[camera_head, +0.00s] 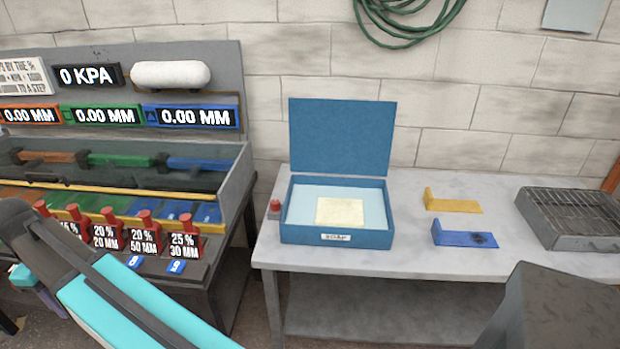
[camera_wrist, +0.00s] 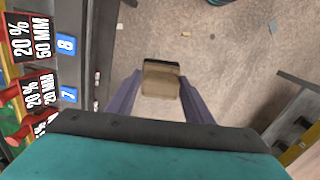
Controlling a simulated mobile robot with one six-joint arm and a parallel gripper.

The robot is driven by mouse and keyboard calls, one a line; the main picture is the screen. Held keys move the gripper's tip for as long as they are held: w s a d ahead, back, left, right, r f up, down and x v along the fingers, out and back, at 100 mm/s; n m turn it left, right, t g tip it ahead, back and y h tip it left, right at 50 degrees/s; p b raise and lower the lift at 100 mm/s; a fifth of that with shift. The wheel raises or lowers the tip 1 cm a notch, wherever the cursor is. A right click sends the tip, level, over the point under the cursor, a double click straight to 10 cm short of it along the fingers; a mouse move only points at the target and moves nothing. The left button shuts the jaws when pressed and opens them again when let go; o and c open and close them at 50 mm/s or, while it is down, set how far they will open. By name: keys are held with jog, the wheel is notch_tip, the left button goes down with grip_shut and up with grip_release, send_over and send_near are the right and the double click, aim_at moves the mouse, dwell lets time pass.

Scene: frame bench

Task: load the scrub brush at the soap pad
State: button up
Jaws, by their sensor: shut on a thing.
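A tan and dark brown block, which looks like the scrub brush (camera_wrist: 159,85), sits between the fingertips of my gripper (camera_wrist: 161,79) in the wrist view. My gripper is shut on it, above the floor. In the head view the arm is at lower left, in front of the gauge bench, and the brush cannot be made out there. The pale yellow soap pad (camera_head: 340,212) lies flat in an open blue box (camera_head: 336,235) labelled SOAP on the grey table. Its lid (camera_head: 341,137) stands upright at the back. The gripper is well left of the box.
The grey table (camera_head: 410,258) also bears a yellow bracket (camera_head: 455,205), a blue bracket (camera_head: 463,238) with a dark spot, and a wire-topped grey tray (camera_head: 575,215). A small red button (camera_head: 275,206) is left of the box. The left bench has several red-handled tags (camera_head: 145,238).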

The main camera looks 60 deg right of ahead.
jog(key=s+d+r+m+p, duration=0.1)
jog(key=s+d+m, duration=0.2)
jog(key=d, duration=1)
jog(key=s+d+r+m+p, duration=0.1)
jog(key=s+d+m, duration=0.25)
jog(key=d, duration=1.05)
jog(key=s+d+r+m+p, duration=0.1)
jog(key=s+d+m, duration=0.2)
jog(key=d, duration=1)
jog(key=s+d+m+p, duration=0.1)
jog(key=s+d+m, duration=0.4)
jog(key=s+d, duration=0.8)
jog(key=s+d+r+m+p, duration=0.1)
jog(key=s+d+m, duration=0.4)
jog(key=s+d, duration=0.9)
jog(key=s, duration=0.5)
jog(key=shift+s+r, duration=0.25)
jog(key=shift+r, duration=0.05)
jog(key=shift+f, duration=0.15)
jog(key=shift+f+b, duration=1.7)
jog(key=shift+f, duration=1.1)
